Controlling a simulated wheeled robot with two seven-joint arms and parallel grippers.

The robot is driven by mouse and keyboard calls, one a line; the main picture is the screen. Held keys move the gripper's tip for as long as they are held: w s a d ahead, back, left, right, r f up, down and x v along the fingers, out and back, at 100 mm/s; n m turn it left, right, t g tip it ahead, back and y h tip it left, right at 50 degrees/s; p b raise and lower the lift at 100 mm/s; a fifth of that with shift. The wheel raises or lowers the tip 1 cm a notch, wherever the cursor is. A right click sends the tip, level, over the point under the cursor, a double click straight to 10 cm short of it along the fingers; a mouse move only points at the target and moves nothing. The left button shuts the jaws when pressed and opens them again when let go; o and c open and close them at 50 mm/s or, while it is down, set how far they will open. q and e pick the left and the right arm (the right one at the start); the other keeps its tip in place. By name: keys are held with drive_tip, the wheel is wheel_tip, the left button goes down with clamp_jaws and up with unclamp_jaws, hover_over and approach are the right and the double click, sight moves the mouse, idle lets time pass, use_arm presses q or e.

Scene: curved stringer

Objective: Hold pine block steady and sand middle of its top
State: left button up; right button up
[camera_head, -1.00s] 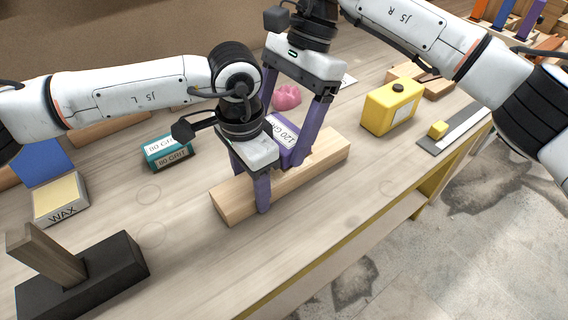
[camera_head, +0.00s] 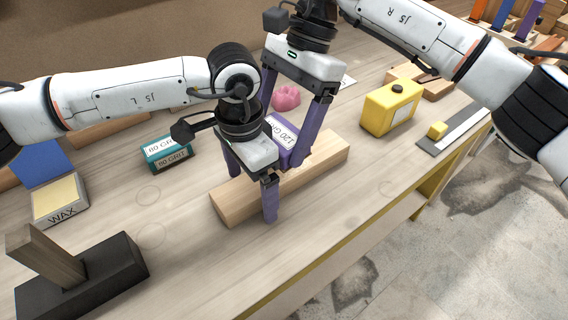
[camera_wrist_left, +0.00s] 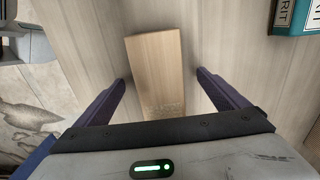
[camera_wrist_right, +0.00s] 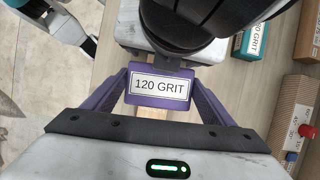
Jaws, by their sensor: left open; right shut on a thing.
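The pine block (camera_head: 240,199) lies flat on the workbench in the head view. It also shows in the left wrist view (camera_wrist_left: 155,65), between the open fingers. My left gripper (camera_head: 252,195) is open and straddles the block near its left end, a finger on each side and apart from it. My right gripper (camera_head: 297,125) is shut on the purple 120 grit sanding block (camera_head: 285,140), held over the pine block's middle. In the right wrist view the 120 grit block (camera_wrist_right: 160,86) sits between both fingers. Whether it touches the pine is hidden.
A teal 80 grit block (camera_head: 167,153), a wax box (camera_head: 61,201) and a dark stand (camera_head: 85,275) are at left. A yellow container (camera_head: 391,107), a pink lump (camera_head: 286,97) and a metal strip with a yellow piece (camera_head: 455,130) are behind and right. The front bench area is clear.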

use_arm(q)
drive_tip(key=shift+s+a+f, duration=0.1)
drive_tip(key=shift+a+f, duration=0.05)
drive_tip(key=shift+a, duration=0.05)
drive_tip(key=shift+d+r, duration=0.15)
drive_tip(key=shift+r, duration=2.4)
wheel_tip(320, 180, up, 8)
drive_tip(key=shift+f, duration=0.25)
